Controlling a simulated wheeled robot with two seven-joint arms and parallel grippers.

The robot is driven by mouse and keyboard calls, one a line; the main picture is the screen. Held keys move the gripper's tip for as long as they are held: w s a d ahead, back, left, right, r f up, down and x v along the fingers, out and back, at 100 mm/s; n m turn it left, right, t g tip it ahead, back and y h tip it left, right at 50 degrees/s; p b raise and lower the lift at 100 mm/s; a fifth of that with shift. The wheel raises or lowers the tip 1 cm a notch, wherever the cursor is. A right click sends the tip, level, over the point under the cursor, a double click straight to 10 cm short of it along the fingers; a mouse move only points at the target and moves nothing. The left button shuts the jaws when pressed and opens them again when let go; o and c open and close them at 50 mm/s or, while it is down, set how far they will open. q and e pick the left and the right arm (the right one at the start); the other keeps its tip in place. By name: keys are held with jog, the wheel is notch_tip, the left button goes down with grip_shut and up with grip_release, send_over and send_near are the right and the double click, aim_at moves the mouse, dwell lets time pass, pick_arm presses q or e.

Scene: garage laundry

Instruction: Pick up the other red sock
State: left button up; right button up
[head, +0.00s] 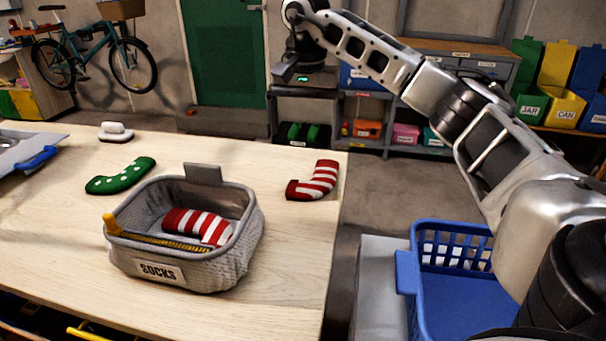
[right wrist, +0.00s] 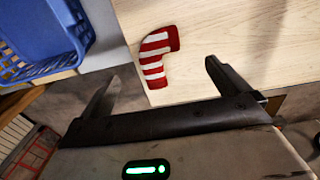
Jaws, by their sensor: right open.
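A red-and-white striped sock (head: 313,181) lies on the wooden table near its right edge. It also shows in the right wrist view (right wrist: 156,58), beyond and between the fingertips. Another red-and-white striped sock (head: 198,226) lies inside the grey basket (head: 185,274) labelled SOCKS. My right gripper (head: 284,73) is open and empty, and appears raised past the table's far right corner, apart from the sock. Its two dark fingers (right wrist: 162,72) stand wide apart in the right wrist view. My left gripper is not in view.
A green dotted sock (head: 121,176) and a white object (head: 116,132) lie left on the table. A blue crate (head: 403,272) stands right of the table. The table around the striped sock is clear.

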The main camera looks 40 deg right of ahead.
send_over(307, 188)
notch_tip(307, 188, down, 8)
jog(key=shift+s+f, duration=0.15)
jog(key=shift+f, duration=3.05)
jog(key=shift+c, duration=0.3)
jog(key=c, duration=0.8)
